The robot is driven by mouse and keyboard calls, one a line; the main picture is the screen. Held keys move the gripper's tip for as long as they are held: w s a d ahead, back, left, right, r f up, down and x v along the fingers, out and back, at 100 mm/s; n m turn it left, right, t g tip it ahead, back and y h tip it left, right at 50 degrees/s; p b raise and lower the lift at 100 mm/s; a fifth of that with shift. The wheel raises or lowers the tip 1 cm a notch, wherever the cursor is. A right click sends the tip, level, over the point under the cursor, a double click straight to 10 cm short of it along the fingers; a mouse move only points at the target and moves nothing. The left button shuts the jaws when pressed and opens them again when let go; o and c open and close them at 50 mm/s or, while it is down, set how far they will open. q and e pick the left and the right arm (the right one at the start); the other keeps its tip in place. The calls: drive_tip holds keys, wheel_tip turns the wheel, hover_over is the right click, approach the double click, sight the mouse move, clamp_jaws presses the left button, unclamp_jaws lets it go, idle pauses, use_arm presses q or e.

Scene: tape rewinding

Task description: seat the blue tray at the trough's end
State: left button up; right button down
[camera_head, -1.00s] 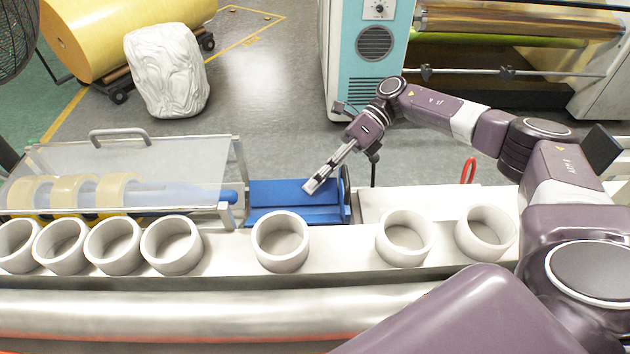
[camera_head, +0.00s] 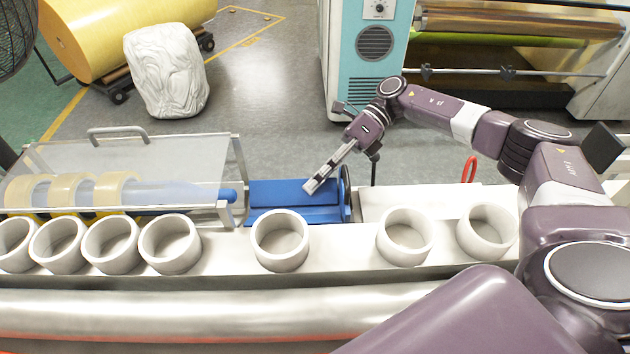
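The blue tray (camera_head: 275,196) lies at the right end of the clear-covered trough (camera_head: 170,172), with a dark round plate (camera_head: 345,193) at its right end. A narrow gap or frame post shows between tray and trough; I cannot tell whether they touch. My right gripper (camera_head: 312,186) points down and left over the tray's right part, its fingertips at or just above the blue surface. The fingers look close together, but I cannot tell whether they grip anything. My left gripper is not in view.
Several pale rings (camera_head: 280,240) stand in a row on the ledge in front. Tape rolls (camera_head: 72,191) sit on a shaft inside the trough. A bare light surface (camera_head: 430,198) lies right of the tray. A teal machine (camera_head: 367,60) stands behind.

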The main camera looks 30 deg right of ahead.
drive_tip(key=shift+f+b, duration=0.3)
drive_tip(key=shift+b, duration=0.25)
idle(0.8)
drive_tip(key=c, duration=2.1)
unclamp_jaws()
drive_tip(key=shift+v, duration=4)
drive_tip(key=shift+a, duration=0.1)
drive_tip(key=x, duration=0.7)
drive_tip(key=shift+s+a+f, duration=0.15)
drive_tip(key=shift+a+f, duration=0.05)
drive_tip(key=shift+a, duration=0.15)
drive_tip(key=shift+r, duration=0.1)
